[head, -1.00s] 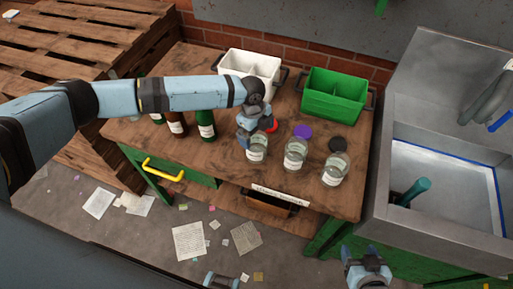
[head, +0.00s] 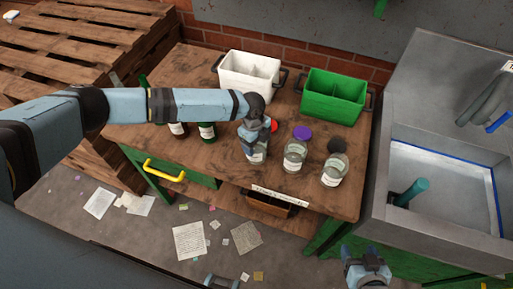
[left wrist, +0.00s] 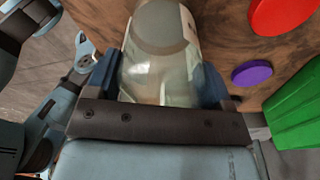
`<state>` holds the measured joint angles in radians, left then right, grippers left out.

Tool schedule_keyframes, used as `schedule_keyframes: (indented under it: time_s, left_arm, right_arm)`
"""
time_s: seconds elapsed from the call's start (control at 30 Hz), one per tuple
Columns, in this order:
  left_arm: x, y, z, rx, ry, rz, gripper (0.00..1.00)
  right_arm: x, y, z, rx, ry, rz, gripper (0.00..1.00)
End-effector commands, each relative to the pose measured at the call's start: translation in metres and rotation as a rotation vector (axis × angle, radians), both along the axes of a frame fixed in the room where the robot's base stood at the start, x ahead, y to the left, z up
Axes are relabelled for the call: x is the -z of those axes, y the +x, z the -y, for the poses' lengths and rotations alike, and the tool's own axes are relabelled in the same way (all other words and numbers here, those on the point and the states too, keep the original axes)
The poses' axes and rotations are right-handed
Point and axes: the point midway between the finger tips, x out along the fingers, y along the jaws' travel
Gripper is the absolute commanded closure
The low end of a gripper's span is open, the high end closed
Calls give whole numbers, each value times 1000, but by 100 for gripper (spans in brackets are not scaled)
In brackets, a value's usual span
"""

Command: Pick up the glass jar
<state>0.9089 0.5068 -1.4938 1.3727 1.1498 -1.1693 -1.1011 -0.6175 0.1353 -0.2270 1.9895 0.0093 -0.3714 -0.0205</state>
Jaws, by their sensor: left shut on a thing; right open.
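A clear glass jar (head: 257,156) with a pale label stands near the front middle of the wooden table. My left gripper (head: 250,148) is over it, and its fingers and wrist hide much of the jar's upper part. In the left wrist view the glass jar (left wrist: 160,62) sits between the two blue fingers of my left gripper (left wrist: 160,85), which is shut on it. I cannot tell whether its base is clear of the table. My right gripper (head: 366,272) is open and empty at the bottom, in front of the table.
Two more glass jars stand to the right, one by a purple disc (head: 302,132), one by a black disc (head: 338,146). A red disc (head: 273,125) is beside my gripper. Bottles (head: 207,131) stand left. A white bin (head: 247,84) and green bin (head: 331,107) are behind.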

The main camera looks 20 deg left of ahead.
Motion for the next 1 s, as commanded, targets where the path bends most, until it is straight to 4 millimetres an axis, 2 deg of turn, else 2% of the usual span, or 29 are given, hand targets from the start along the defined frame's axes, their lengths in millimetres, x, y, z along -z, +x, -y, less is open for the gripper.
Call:
schedule_keyframes:
  time_s: [0.17, 0.37, 0.5, 0.57, 0.8, 1.0]
  left_arm:
    - [-3, 1, 0, 0, -1, 2, 55]
    - [-24, 1, 0, 0, -3, 3, 55]
    - [-59, 1, 0, 1, -3, 6, 55]
    - [-78, 2, 0, 1, -3, 7, 61]
    - [-146, 1, 0, 2, -1, 4, 60]
    - [-184, 1, 0, 1, -1, 3, 60]
  right_arm:
    - [0, 0, 0, 0, 0, 1, 36]
    - [2, 0, 0, -1, 1, 1, 36]
    - [6, 0, -1, -2, 3, 0, 36]
    - [8, 0, -2, -3, 3, -1, 36]
    - [15, -1, -4, -9, 6, -5, 36]
    - [18, -1, -5, -10, 6, -4, 36]
